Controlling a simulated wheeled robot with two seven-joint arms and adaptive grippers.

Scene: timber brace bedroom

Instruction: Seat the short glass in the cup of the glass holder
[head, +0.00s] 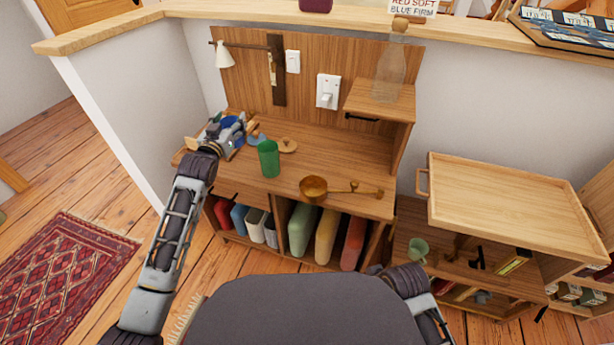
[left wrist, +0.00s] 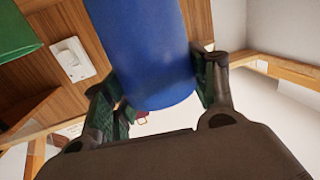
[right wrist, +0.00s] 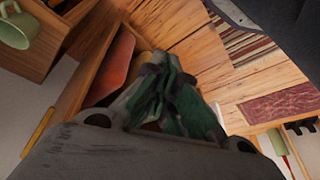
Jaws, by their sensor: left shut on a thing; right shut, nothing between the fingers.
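A blue glass (head: 231,129) is in my left gripper (head: 222,141) at the left end of the wooden desk. In the left wrist view the fingers (left wrist: 160,92) are shut on both sides of the blue glass (left wrist: 150,45). A green glass (head: 268,159) stands upright on the desk, right of the gripper and touched by nothing of mine. A brass glass holder (head: 313,188) with a round cup and a long handle lies near the desk's front edge; its cup looks empty. My right gripper (right wrist: 165,95) is shut and empty, apart from these things.
A wooden lid (head: 288,145) and a small blue-grey item (head: 257,138) lie behind the green glass. A raised shelf (head: 378,98) carries a clear bottle (head: 391,70). A wooden tray (head: 510,200) and a pale green mug (head: 418,248) stand right.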

